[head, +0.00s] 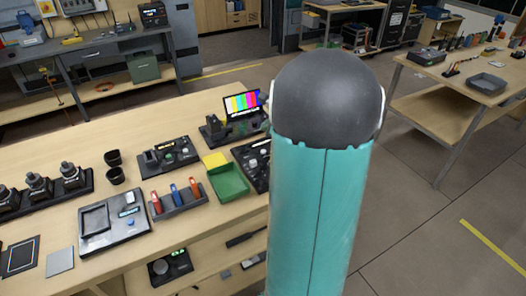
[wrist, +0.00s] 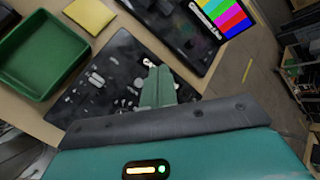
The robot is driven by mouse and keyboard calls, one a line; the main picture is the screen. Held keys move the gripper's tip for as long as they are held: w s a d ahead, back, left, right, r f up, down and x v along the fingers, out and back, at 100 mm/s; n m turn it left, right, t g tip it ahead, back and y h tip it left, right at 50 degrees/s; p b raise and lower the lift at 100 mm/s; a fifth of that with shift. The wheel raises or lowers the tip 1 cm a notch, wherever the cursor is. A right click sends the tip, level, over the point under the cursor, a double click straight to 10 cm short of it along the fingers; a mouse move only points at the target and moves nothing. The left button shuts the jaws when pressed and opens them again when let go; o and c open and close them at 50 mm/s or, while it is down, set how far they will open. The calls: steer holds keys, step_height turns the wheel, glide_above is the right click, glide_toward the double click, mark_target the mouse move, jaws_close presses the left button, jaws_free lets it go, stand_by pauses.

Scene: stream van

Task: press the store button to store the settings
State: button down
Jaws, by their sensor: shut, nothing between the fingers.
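A black control panel (wrist: 118,68) with several small grey and white buttons and knobs lies under my gripper in the wrist view. In the head view the panel (head: 250,154) shows only in part, behind my arm. My gripper (wrist: 156,70) is shut and empty, its greenish fingers over the right part of the panel. A small light knob or button with a reddish spot (wrist: 148,62) shows right by the fingertips; I cannot tell whether they touch it. No label is readable, so I cannot tell which button is store. My gripper is hidden in the head view.
A green tray (wrist: 48,50) and a yellow pad (wrist: 90,14) lie left of the panel. A colour-bar screen (wrist: 222,14) stands beyond it on a dark unit. A rack with coloured tools (head: 177,200) and other devices stand further left on the wooden bench.

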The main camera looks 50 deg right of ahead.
steer(key=shift+f, duration=3.55)
steer(key=shift+a+f, duration=0.1)
steer(key=shift+f, duration=0.35)
steer(key=shift+f, duration=0.4)
steer(key=shift+r, duration=0.85)
steer(key=shift+r, duration=2.5)
